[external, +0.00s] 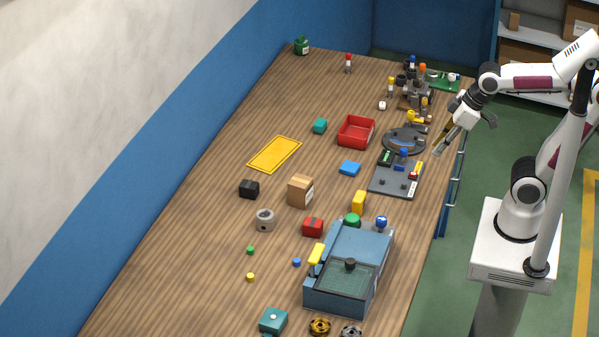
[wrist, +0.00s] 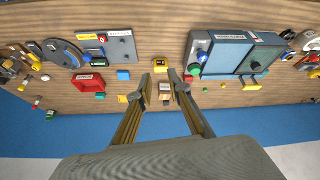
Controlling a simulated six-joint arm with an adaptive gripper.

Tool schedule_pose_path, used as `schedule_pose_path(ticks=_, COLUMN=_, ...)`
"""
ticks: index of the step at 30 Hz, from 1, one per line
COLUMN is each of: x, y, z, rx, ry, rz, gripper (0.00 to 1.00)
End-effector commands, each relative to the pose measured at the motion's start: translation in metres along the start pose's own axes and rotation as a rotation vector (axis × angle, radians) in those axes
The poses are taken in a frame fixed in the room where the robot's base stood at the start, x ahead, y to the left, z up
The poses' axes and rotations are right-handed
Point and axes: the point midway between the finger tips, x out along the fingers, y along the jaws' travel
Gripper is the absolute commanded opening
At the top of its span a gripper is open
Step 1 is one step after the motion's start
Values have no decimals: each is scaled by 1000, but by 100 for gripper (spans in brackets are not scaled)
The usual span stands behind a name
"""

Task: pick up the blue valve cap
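A small blue cap (external: 297,262), which looks like the valve cap, lies on the wooden table left of the blue toolbox. My gripper (external: 438,150) is in the air near the table's right edge, far up and to the right of the cap. In the wrist view my gripper (wrist: 161,85) shows two fingers spread apart with nothing held between them.
The blue toolbox (external: 345,245) stands close right of the cap. A small green cap (external: 250,250) and a yellow cap (external: 250,277) lie to its left. The left table strip is clear.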

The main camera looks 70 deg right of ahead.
Motion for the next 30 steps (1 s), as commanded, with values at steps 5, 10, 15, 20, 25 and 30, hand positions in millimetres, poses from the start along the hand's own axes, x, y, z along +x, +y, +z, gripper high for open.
schedule_pose_path(ticks=5, x=11, y=-8, z=-33, rx=-91, ry=-16, rz=-24, gripper=19)
schedule_pose_path(ticks=10, x=24, y=-17, z=-62, rx=-176, ry=-28, rz=-48, gripper=19)
schedule_pose_path(ticks=15, x=40, y=-28, z=-90, rx=-262, ry=-39, rz=-71, gripper=19)
schedule_pose_path(ticks=20, x=58, y=-40, z=-115, rx=-343, ry=-47, rz=-92, gripper=19)
schedule_pose_path(ticks=25, x=79, y=-54, z=-140, rx=-428, ry=-55, rz=-116, gripper=19)
schedule_pose_path(ticks=30, x=103, y=-71, z=-162, rx=-513, ry=-63, rz=-140, gripper=19)
